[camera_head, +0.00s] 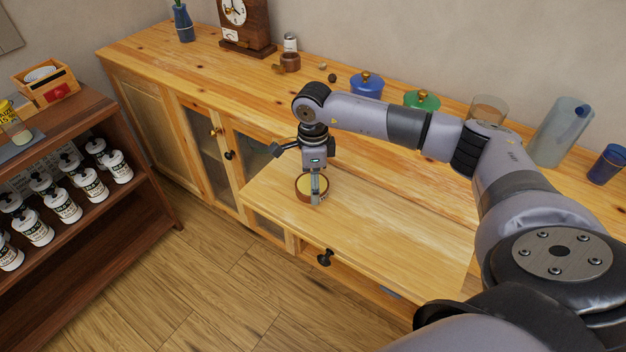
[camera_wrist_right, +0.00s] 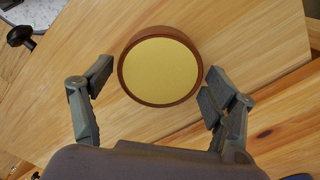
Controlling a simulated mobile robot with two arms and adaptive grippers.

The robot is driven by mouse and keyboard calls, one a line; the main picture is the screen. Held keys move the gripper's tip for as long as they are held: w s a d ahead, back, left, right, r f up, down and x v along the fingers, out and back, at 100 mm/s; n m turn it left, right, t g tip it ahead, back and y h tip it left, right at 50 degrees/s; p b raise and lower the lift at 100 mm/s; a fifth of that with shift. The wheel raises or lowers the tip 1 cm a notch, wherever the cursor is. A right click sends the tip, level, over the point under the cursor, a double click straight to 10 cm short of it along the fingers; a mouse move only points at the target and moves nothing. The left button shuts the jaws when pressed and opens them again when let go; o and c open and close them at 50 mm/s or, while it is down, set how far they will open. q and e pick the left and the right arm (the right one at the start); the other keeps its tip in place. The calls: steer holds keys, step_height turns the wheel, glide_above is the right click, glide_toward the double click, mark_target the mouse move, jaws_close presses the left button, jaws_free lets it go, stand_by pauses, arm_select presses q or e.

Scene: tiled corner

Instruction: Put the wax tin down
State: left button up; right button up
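The wax tin (camera_head: 304,195) is a round brown tin with a yellow top, near the left end of a light wooden surface (camera_head: 390,235). It appears upright and resting on that surface. My right gripper (camera_head: 314,190) points down over the tin, one finger covering part of it. In the right wrist view, the tin (camera_wrist_right: 160,72) lies between the two fingers of the gripper (camera_wrist_right: 160,78). A narrow gap shows beside the left finger; the right finger is very close to the rim, and contact there is unclear. My left gripper is not in view.
Behind, the long counter holds a clock (camera_head: 245,25), blue pot (camera_head: 366,86), green pot (camera_head: 421,101), glass (camera_head: 488,110) and tall vase (camera_head: 560,132). A black knob (camera_head: 325,258) juts from the front. A shelf of white bottles (camera_head: 65,205) stands left. The surface right of the tin is clear.

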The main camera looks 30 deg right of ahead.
steer(key=shift+o, duration=0.6)
steer(key=shift+r, duration=0.15)
steer(key=shift+r, duration=0.25)
step_height(320, 180, up, 12)
steer(key=b, duration=0.1)
steer(key=shift+f+b, duration=0.2)
steer(key=shift+b, duration=0.1)
